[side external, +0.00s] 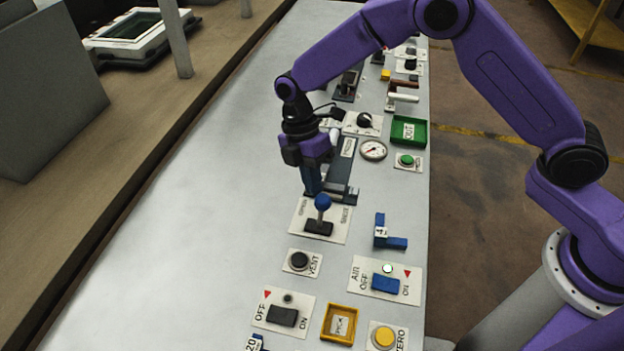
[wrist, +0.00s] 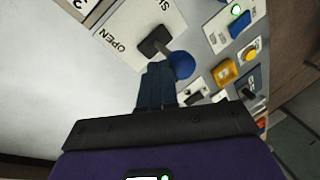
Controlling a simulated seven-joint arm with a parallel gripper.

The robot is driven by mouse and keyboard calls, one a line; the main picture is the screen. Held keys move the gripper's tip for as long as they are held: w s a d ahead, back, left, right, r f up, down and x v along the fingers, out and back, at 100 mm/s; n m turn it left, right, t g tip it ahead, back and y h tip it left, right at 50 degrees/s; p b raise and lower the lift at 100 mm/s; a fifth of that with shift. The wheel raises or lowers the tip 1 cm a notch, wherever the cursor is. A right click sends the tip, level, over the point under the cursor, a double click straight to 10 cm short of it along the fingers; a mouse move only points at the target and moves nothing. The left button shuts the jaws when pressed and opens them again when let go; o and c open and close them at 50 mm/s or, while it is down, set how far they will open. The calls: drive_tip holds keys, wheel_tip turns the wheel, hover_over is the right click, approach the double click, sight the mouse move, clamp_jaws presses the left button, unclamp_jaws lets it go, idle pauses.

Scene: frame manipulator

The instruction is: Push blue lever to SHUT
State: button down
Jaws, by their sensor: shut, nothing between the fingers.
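The blue lever (side external: 322,203) is a blue ball on a short stem in a dark base on a white plate with OPEN and SHUT lettering. The ball stands above the base in the side view. In the wrist view the blue ball (wrist: 180,65) is just ahead and right of the fingertips, and the stem runs back to the dark base at upper left. My gripper (side external: 312,190) is shut and empty, fingers pointing down, just behind and left of the ball. Its blue fingers also show in the wrist view (wrist: 157,75). I cannot tell whether they touch the lever.
A grey slide fixture (side external: 341,175) and a gauge (side external: 373,150) stand behind the lever. A blue bracket (side external: 388,234) is to the right, and a VENT button (side external: 299,261) and AIR switch (side external: 386,284) are in front. The left of the panel (side external: 190,200) is clear.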

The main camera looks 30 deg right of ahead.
drive_tip(key=shift+d, duration=0.1)
drive_tip(key=shift+s+d+f+t+y, duration=0.2)
drive_tip(key=shift+s+d+t+y, duration=1.3)
drive_tip(key=shift+s+d, duration=0.55)
drive_tip(key=shift+s+d+f, duration=0.15)
drive_tip(key=shift+s, duration=0.05)
